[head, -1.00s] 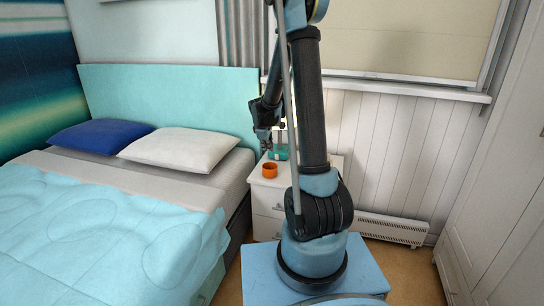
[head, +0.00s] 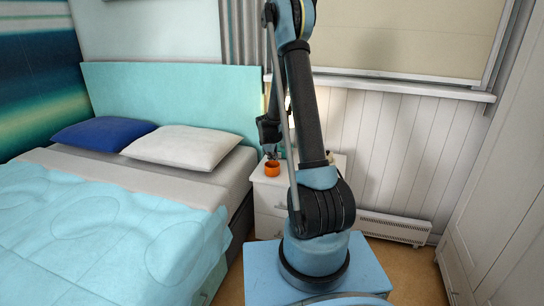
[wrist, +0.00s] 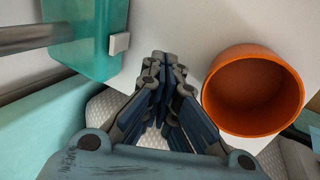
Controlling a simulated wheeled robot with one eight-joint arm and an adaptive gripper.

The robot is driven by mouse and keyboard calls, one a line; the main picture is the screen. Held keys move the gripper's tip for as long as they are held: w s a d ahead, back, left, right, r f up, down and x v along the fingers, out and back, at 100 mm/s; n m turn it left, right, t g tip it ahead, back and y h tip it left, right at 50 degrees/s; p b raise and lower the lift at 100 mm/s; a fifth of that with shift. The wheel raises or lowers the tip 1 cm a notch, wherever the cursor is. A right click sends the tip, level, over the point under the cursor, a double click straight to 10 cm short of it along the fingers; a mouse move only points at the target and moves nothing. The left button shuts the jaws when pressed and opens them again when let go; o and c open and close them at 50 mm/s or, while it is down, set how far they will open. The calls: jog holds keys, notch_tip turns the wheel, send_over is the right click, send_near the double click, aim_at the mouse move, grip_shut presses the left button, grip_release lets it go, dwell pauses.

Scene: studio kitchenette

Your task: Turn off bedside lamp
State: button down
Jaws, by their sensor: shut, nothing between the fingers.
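The bedside lamp shows in the wrist view as a glossy teal base (wrist: 98,30) with a metal stem (wrist: 25,38) on the left. A small pale switch (wrist: 119,43) sits on the base's right side. In the head view my arm hides most of the lamp; a warm glow shows beside the arm. My gripper (wrist: 165,62) is shut and empty, its fingertips right of the switch and apart from it, over the white nightstand top. In the head view my gripper (head: 271,154) is just above the orange cup.
An orange cup (wrist: 290,92) stands close to the right of my fingers on the white nightstand (head: 268,204). The bed (head: 110,235) with blue and white pillows is to the left. A window and a low wall heater (head: 395,228) are to the right.

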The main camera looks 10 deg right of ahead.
jog(key=shift+w+d+r, duration=0.1)
jog(key=shift+w+d, duration=0.15)
jog(key=shift+w, duration=0.3)
jog(key=shift+w+d+r, duration=0.15)
jog(key=shift+w+d, duration=0.15)
jog(key=shift+w, duration=0.3)
jog(key=shift+w+d+r, duration=0.1)
jog(key=shift+w+d, duration=0.15)
jog(key=shift+w, duration=0.3)
jog(key=shift+w+d+r, duration=0.1)
jog(key=shift+w+d, duration=0.05)
jog(key=shift+w, duration=0.2)
jog(key=shift+r, duration=0.15)
jog(key=shift+r, duration=0.65)
